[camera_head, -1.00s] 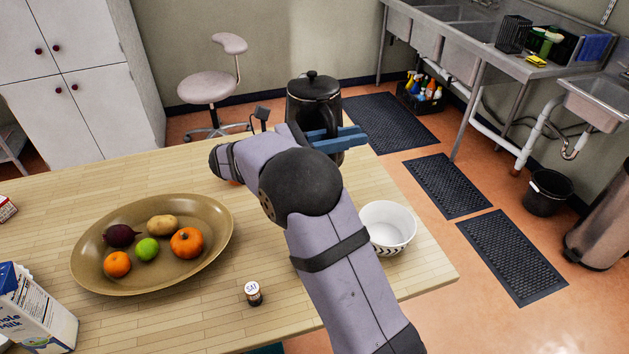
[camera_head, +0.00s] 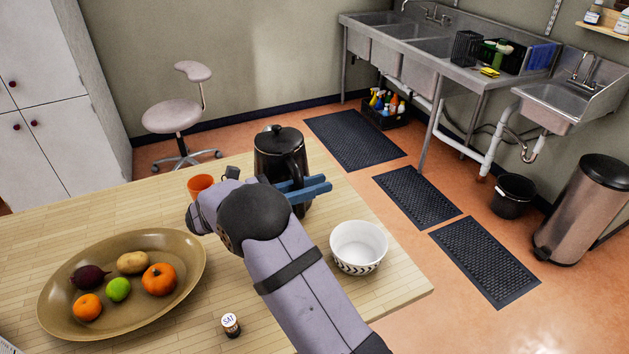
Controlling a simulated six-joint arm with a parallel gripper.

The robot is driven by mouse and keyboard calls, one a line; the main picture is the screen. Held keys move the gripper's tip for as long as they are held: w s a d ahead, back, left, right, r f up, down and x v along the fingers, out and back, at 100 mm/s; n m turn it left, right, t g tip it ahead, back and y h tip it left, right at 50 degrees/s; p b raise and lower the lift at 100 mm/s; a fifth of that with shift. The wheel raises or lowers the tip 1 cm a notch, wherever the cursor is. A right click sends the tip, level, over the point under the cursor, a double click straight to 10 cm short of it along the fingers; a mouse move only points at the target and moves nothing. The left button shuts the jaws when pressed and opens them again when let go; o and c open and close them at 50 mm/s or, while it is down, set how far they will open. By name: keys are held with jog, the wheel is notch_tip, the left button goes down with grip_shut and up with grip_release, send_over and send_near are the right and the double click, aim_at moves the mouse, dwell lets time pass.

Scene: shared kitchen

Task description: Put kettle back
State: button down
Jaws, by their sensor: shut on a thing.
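The black kettle (camera_head: 276,150) with a lidded top is upright at the far side of the wooden table (camera_head: 400,285). My gripper (camera_head: 304,190), with blue fingers, is at the kettle's near right side and shut on its handle. My wrist hides part of the handle and the kettle's lower body. I cannot tell whether the kettle's base touches the table.
An orange cup (camera_head: 200,184) stands just left of the kettle. A white bowl (camera_head: 358,247) is to the right of my arm. A salt shaker (camera_head: 231,325) and a fruit platter (camera_head: 185,290) are nearer.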

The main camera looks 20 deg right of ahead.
jog(key=shift+f+p, duration=0.3)
jog(key=shift+f, duration=1.1)
jog(key=c, duration=2)
grip_release()
jog(key=shift+f, duration=0.3)
jog(key=shift+c, duration=0.2)
jog(key=o, duration=0.4)
jog(key=shift+r, duration=0.1)
jog(key=a+b, duration=0.4)
jog(key=a, duration=0.8)
